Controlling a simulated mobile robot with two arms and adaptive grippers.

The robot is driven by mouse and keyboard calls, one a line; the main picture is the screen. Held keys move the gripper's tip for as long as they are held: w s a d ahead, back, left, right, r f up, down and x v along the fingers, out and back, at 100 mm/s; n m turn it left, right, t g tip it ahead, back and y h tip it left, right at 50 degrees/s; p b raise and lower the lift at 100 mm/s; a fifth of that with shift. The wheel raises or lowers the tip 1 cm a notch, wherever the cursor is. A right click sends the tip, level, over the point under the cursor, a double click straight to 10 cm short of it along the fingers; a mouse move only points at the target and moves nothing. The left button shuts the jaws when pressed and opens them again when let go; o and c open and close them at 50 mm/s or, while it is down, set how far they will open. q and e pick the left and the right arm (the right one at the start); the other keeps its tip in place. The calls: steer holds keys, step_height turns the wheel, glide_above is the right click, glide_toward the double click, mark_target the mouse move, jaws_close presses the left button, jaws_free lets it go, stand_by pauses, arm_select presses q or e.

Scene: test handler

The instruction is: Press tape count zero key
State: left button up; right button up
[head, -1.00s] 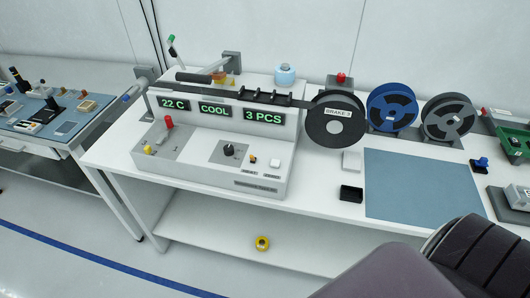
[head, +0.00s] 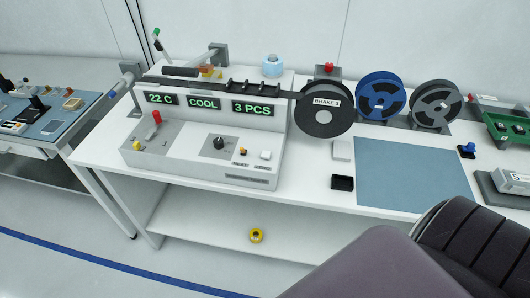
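The test handler (head: 205,150) is a light grey console on the white table. Its displays read 22 C (head: 162,99), COOL (head: 204,103) and 3 PCS (head: 252,108). Small labels lie by the switch and the white key, too small to read, so I cannot tell which is the tape count zero key. Neither of my grippers is in view.
A black reel marked BRAKE 3 (head: 323,108), a blue reel (head: 380,95) and a grey reel (head: 436,103) stand right of the console. A blue mat (head: 410,175) and a black tray (head: 342,183) lie before them. A yellow roll (head: 256,236) sits on the lower shelf.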

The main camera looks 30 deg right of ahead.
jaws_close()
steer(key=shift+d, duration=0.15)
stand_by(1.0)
